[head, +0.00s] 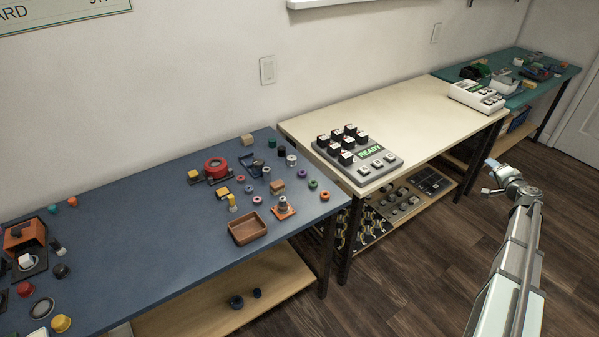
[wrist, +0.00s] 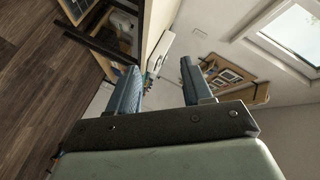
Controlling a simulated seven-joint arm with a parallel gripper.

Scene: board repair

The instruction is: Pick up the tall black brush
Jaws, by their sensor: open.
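I cannot make out a tall black brush for certain in either view. Small dark upright pieces stand on the blue table, among them a black piece (head: 281,150) near its back right, but they are too small to tell apart. My gripper (head: 489,177) is in the air over the floor, right of the cream table and away from the tabletops. In the wrist view its two blue-grey fingers (wrist: 158,72) are spread apart with nothing between them.
The blue table (head: 140,225) holds many small parts, a red tape roll (head: 215,168) and an empty brown tray (head: 247,229). A keypad unit marked READY (head: 366,175) sits on the cream table (head: 390,112). A green table (head: 538,60) stands far right. Dark wood floor (head: 420,265) is open.

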